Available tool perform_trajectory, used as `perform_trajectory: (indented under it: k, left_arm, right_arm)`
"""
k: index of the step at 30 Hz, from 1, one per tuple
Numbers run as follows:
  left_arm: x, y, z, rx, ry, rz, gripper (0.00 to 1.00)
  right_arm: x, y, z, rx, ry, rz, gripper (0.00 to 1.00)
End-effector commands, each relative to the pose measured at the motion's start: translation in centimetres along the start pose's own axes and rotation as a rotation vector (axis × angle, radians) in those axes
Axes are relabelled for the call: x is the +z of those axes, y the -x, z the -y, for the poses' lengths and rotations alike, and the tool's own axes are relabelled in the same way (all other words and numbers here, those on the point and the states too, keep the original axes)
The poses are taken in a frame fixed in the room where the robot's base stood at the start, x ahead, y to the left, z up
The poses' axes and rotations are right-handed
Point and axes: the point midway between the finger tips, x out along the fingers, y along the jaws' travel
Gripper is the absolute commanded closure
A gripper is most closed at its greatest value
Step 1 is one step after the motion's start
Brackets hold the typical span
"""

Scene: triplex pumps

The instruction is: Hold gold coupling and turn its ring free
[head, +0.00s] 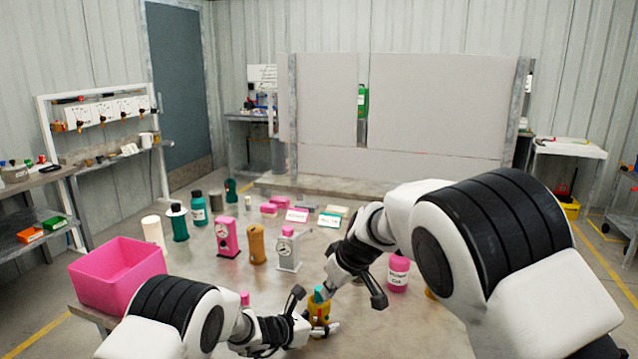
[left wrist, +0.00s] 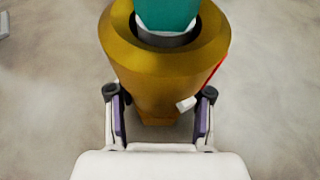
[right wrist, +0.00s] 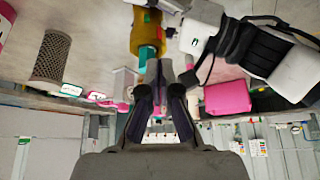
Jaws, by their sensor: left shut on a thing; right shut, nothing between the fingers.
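The gold coupling (head: 319,312) stands upright at the near edge of the table, with a teal part (head: 318,294) rising from its top. In the left wrist view the gold body (left wrist: 165,65) flares into a wide rim around the teal part (left wrist: 167,14). My left gripper (head: 316,331) is shut on the coupling, low on its body, one finger on each side. My right gripper (head: 328,290) is shut and empty, close beside the teal part. In the right wrist view its fingertips (right wrist: 163,68) lie next to the teal part (right wrist: 148,53); I cannot tell whether they touch.
A pink bin (head: 118,275) stands at the table's left. A pink gauge unit (head: 227,238), a brown cylinder (head: 257,245) and a white gauge unit (head: 288,250) stand behind the coupling.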

Motion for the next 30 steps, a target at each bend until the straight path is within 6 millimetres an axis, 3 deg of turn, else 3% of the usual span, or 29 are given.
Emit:
perform_trajectory:
  k: [7,11,22,30]
  left_arm:
    - [-0.1,0.0,0.0,0.001,0.001,-0.001,1.00]
    - [-0.1,0.0,0.0,0.001,0.001,-0.001,1.00]
    - [0.0,0.0,0.0,0.001,0.001,-0.001,1.00]
    - [0.0,0.0,0.0,0.000,0.001,-0.001,1.00]
  right_arm:
    - [-0.4,0.8,-2.8,-0.001,-0.001,0.001,1.00]
    - [0.0,0.1,-2.8,-0.001,-0.001,0.003,1.00]
    - [2.5,-4.5,-2.8,-0.001,-0.001,0.003,1.00]
    - [3.0,-5.3,-2.8,0.000,0.000,0.002,1.00]
